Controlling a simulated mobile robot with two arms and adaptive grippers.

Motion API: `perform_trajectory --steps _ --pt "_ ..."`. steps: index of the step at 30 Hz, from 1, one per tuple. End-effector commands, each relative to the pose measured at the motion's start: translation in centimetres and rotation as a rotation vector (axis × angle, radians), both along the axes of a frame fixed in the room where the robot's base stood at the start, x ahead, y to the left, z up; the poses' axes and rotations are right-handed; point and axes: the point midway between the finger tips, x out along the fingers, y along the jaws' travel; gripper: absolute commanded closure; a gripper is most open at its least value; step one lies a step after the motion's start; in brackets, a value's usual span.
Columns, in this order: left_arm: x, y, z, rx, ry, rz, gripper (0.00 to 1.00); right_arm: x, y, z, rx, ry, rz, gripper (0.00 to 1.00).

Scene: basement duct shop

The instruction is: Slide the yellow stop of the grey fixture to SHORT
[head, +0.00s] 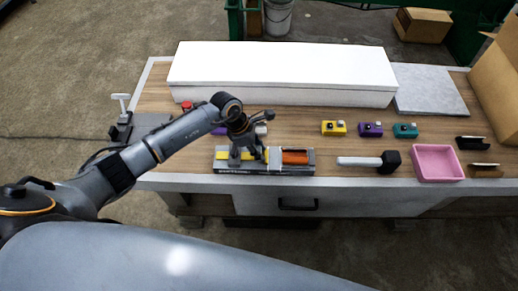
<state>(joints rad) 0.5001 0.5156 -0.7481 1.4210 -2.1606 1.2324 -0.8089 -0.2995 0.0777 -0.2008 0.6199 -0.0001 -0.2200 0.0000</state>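The grey fixture (300,170) lies near the front edge of the workbench, left of the middle. Yellow (226,155) shows on its left part, on both sides of my gripper, and an orange block (295,157) sits in its right part. My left gripper (247,157) points down over the fixture's left half, at the yellow part, and hides some of it. I cannot tell whether the fingers touch or hold the yellow stop. The SHORT marking is too small to read. My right gripper is not in view.
A long white box (285,72) stands behind the fixture. To the right are a mallet (370,162), a pink tray (437,163), and yellow (333,128), purple (370,129) and teal (405,130) blocks. A clamp (121,118) is at the left edge.

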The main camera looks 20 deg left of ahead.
Motion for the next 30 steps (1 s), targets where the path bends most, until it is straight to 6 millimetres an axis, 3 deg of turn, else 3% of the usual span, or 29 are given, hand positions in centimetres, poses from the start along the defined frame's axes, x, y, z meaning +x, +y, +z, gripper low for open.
perform_trajectory --steps 1,3,9,18,26,27,30 --pt "0.0 0.0 0.0 0.0 0.0 0.0 0.9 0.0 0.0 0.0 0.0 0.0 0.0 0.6" --pt "0.0 0.0 0.0 0.0 0.0 0.0 1.0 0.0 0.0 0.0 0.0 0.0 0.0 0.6" --pt "0.1 -0.3 -0.1 -0.001 -0.001 -0.001 1.0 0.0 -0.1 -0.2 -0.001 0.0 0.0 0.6" --pt "1.2 -4.2 -0.1 -0.003 -0.002 -0.002 1.0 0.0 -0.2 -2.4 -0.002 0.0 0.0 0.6" --pt "1.2 -4.5 0.1 -0.005 -0.001 -0.001 1.0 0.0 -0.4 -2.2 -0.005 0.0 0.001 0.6" --pt "1.2 -4.5 0.1 -0.006 -0.001 -0.001 0.69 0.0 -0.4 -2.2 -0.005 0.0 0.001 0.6" --pt "1.2 -4.5 0.1 -0.005 -0.001 -0.001 0.48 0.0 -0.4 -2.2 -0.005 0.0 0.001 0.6"
